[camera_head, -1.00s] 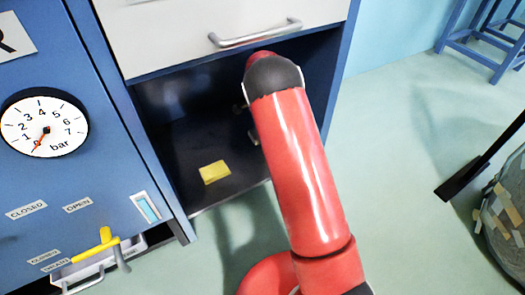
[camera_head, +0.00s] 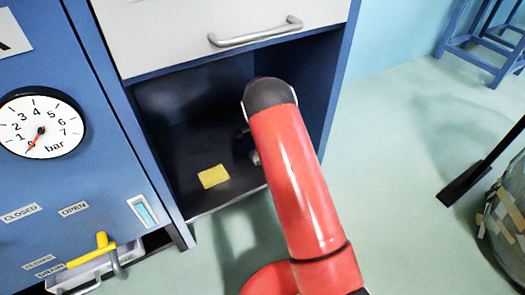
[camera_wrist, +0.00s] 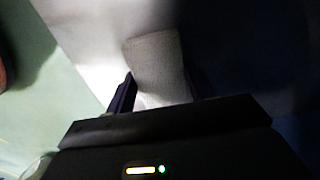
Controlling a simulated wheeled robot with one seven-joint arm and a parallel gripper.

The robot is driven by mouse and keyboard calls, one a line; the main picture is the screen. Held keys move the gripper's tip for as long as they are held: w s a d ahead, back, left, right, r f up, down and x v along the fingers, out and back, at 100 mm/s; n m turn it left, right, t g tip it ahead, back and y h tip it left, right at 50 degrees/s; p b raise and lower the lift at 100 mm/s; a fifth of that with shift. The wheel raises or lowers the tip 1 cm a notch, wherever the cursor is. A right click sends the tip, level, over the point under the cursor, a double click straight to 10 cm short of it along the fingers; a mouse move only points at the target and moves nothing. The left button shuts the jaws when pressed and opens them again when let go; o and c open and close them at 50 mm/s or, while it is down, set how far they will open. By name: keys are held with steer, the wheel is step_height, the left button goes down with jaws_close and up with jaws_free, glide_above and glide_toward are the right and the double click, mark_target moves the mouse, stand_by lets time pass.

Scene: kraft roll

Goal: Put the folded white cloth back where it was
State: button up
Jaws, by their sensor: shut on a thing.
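The folded white cloth (camera_wrist: 158,60) shows in the wrist view as a pale textured strip. My gripper (camera_wrist: 160,92) is shut on it, with one dark finger on each side. In the head view my red arm reaches into the open dark compartment under the white drawer. There the gripper and the cloth are hidden behind the arm.
The white drawer (camera_head: 170,30) with a metal handle (camera_head: 255,32) is above the compartment. A blue panel with a pressure gauge (camera_head: 36,124) and a yellow lever (camera_head: 100,242) stands at left.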

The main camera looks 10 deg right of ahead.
steer(key=o, duration=0.9)
steer(key=shift+o, duration=0.2)
step_height(320, 180, up, 8)
steer(key=shift+a+f+p, duration=0.1)
steer(key=shift+f+p, duration=0.05)
steer(key=shift+p, duration=0.7)
